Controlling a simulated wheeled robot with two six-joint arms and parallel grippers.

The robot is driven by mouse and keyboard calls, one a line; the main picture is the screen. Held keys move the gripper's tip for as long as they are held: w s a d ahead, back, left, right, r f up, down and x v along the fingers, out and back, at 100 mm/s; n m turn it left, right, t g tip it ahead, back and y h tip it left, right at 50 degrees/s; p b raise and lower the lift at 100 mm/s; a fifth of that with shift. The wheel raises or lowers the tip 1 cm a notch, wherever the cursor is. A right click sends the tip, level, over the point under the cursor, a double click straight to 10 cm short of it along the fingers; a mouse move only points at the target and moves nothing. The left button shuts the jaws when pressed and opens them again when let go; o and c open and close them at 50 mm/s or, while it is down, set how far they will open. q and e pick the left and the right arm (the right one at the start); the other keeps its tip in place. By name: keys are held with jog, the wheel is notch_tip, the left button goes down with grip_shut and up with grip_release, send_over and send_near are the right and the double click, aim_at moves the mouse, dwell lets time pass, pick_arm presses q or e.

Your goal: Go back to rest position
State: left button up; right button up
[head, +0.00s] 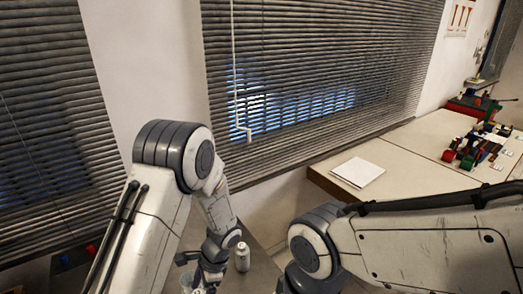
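My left arm rises from the lower left, bends at a grey joint and reaches down to the table. My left gripper (203,280) is at the bottom edge, small and partly cut off, and its finger opening cannot be made out. A white bottle or can (242,257) stands upright just right of it. A clear cup-like thing (187,281) shows beside the gripper on the left; whether they touch is unclear. My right arm crosses the lower right, and its gripper is out of view below the frame.
A grey table (262,273) lies under the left gripper. A pale table (412,168) at the right holds a white square sheet or pad (358,172) and colourful blocks or parts (467,150). Window blinds (310,75) cover the wall behind.

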pick_arm(q)
jog(key=shift+r+b, duration=0.4)
jog(key=shift+r, duration=1.15)
jog(key=shift+f, duration=0.1)
